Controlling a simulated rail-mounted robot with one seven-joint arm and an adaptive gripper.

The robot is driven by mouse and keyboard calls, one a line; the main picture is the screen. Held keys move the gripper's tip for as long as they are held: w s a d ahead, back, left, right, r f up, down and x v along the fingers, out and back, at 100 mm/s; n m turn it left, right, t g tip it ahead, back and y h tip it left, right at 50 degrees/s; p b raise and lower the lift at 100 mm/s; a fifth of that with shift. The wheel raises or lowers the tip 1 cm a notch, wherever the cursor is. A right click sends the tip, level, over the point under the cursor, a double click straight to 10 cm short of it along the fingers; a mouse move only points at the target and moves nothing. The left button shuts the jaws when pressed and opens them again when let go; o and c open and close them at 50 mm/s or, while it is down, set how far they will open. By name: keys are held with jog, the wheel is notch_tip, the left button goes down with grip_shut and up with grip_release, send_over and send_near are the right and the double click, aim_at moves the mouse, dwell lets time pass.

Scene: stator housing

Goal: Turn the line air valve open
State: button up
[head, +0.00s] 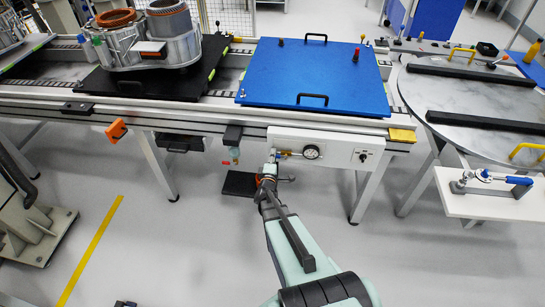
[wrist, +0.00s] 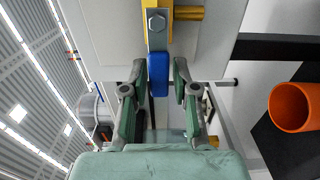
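In the head view the valve (head: 283,154) is small, on the white panel left of a round gauge (head: 311,151). My gripper (wrist: 160,72) has its two fingers apart, one on each side of the blue grip end, with narrow gaps showing. In the head view my gripper (head: 270,163) is at the panel's left end and partly covers the valve area.
The white panel (head: 340,143) hangs under the conveyor front, below a blue plate (head: 315,75) with black handles. A black knob (head: 363,156) is right of the gauge. An orange cylinder (wrist: 290,107) is at the right in the wrist view. The floor in front is mostly free.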

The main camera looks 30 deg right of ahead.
dwell(0.3)
jog(key=v, duration=1.2)
dwell(0.6)
jog(key=s+a+f+m+g+y, duration=0.3)
jog(key=a+f+y, duration=0.3)
jog(key=a+f, duration=0.25)
jog(key=s+a+f+m+g+y, duration=0.3)
jog(key=a+f+m+y, duration=0.15)
jog(key=a+f, duration=0.35)
jog(key=s+a+f+m+g+y, duration=0.1)
jog(key=s+a+f+g+y, duration=0.15)
jog(key=s, duration=0.35)
jog(key=s+a+f+m+g+y, duration=0.1)
jog(key=s+a+f+g, duration=0.1)
jog(key=s+g, duration=0.3)
jog(key=s+a+r+g+h, duration=0.1)
jog(key=s+g, duration=0.2)
jog(key=s, duration=0.6)
jog(key=s+a+r+g, duration=0.1)
jog(key=s+a+g, duration=0.1)
jog(key=s, duration=0.8)
jog(key=shift+r+g+h, duration=0.35)
jog(key=shift+g+h, duration=0.05)
jog(key=shift+g, duration=0.35)
